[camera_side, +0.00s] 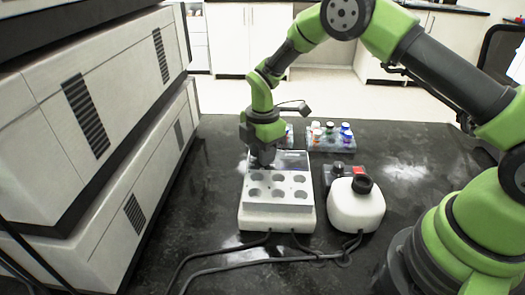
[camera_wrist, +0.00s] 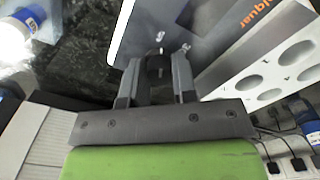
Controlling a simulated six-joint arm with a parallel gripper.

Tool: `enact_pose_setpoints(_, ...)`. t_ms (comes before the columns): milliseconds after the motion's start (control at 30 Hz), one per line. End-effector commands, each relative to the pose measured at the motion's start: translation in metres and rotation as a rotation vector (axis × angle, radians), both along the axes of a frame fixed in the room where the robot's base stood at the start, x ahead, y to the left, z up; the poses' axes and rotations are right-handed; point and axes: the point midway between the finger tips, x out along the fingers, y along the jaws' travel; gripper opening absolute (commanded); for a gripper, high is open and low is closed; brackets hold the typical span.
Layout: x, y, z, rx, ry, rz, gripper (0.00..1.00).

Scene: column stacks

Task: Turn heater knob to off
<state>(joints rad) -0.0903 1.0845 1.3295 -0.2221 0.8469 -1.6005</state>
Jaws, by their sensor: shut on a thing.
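The heater (camera_side: 277,218) is a white box with a grey block of several round wells on top. It stands on the dark bench in the middle of the side view. My gripper (camera_side: 263,160) points down at the back left part of the heater. The knob's pointer and marks are hard to make out. In the side view the gripper hides the knob.
A white rounded device (camera_side: 357,209) with a black cup top stands right of the heater. A rack of small vials (camera_side: 330,137) sits behind. Tall white column stacks (camera_side: 92,170) line the left side. Dark cables (camera_side: 225,250) lie in front.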

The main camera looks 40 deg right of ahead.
Motion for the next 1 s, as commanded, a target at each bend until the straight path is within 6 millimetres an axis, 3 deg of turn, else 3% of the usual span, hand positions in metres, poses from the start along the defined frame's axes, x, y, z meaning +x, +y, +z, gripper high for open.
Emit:
enact_pose_setpoints(300, 0.0003, 0.0, 0.001, 0.001, -0.001, 0.101, 0.02)
enact_pose_setpoints(800, 0.0003, 0.0001, 0.001, 0.0, -0.001, 0.118, 0.02)
enact_pose_setpoints(833, 0.0003, 0.0001, 0.001, 0.0, -0.001, 0.118, 0.33)
enact_pose_setpoints(900, 0.0003, 0.0001, 0.0009, 0.0, -0.001, 0.118, 0.49)
enact_pose_setpoints(1000, 0.0002, 0.0001, 0.0006, 0.0, -0.001, 0.117, 0.52)
